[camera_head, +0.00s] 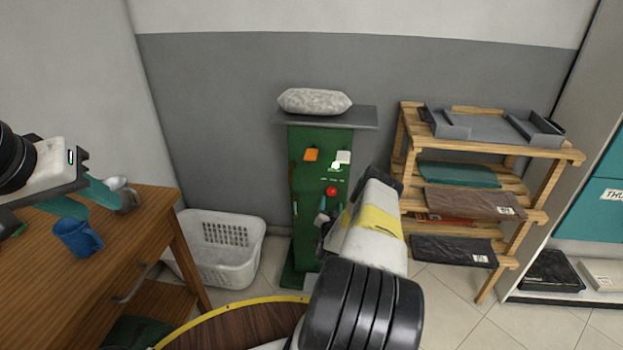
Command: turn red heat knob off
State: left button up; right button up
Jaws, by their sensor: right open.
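My right gripper (331,212) is in front of the panel, just below the red knob. Its fingers are small and partly hidden by my wrist; they look apart and empty. Whether a fingertip touches the panel cannot be told.
A blue mug (77,238) and a greyish item (126,196) are on the desk (125,260). A white basket (228,250) stands left of the panel. A grey bundle (314,101) rests on top of the stand.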

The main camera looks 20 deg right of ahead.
aim_at(332, 193)
jog(key=x, duration=0.7)
jog(key=shift+r, duration=0.1)
grip_shut()
